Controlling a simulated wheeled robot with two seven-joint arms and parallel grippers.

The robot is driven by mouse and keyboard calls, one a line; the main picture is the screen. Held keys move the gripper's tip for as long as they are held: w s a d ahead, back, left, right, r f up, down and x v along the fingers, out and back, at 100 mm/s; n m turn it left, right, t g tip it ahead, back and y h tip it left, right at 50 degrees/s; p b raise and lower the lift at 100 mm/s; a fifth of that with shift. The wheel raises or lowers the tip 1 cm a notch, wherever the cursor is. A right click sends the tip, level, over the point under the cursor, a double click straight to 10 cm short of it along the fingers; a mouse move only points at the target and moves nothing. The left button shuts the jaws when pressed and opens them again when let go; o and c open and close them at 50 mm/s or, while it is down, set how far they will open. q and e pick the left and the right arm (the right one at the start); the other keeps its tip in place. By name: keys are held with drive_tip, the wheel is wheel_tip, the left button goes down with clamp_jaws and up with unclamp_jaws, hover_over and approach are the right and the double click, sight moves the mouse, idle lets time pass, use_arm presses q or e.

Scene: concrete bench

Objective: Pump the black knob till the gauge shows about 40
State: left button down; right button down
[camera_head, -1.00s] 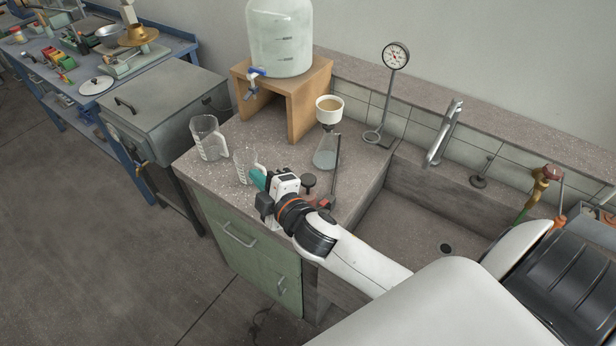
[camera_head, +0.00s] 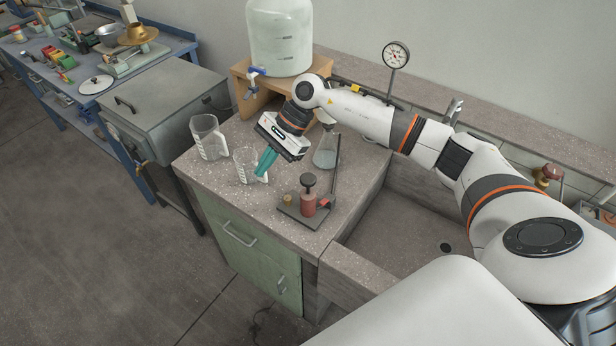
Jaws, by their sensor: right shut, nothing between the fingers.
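The black knob (camera_head: 309,180) tops a small red pump (camera_head: 308,204) on a dark base plate near the front right corner of the counter. The round gauge (camera_head: 396,55) stands on a post behind the sink; its dial is too small to read. My right gripper (camera_head: 264,170) has teal fingers pointing down, to the left of the knob and apart from it. It is shut and empty, near the right-hand beaker. My left gripper is not in view.
Two clear beakers (camera_head: 208,138) (camera_head: 244,164) stand left of the pump, and a glass flask (camera_head: 326,152) stands behind it. A large water tank (camera_head: 281,38) sits on a wooden stand. The sink (camera_head: 412,228) lies to the right.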

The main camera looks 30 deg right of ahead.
sight(309, 177)
drive_tip(key=d+r+n+g+h, duration=0.1)
drive_tip(key=d+h, duration=0.4)
drive_tip(key=d, duration=0.8)
drive_tip(key=shift+s+r+g, duration=0.2)
drive_tip(key=shift+s+g, duration=0.2)
drive_tip(key=shift+a+f, duration=0.1)
drive_tip(key=shift+b+x, duration=1.1)
drive_tip(key=shift+x, duration=2.35)
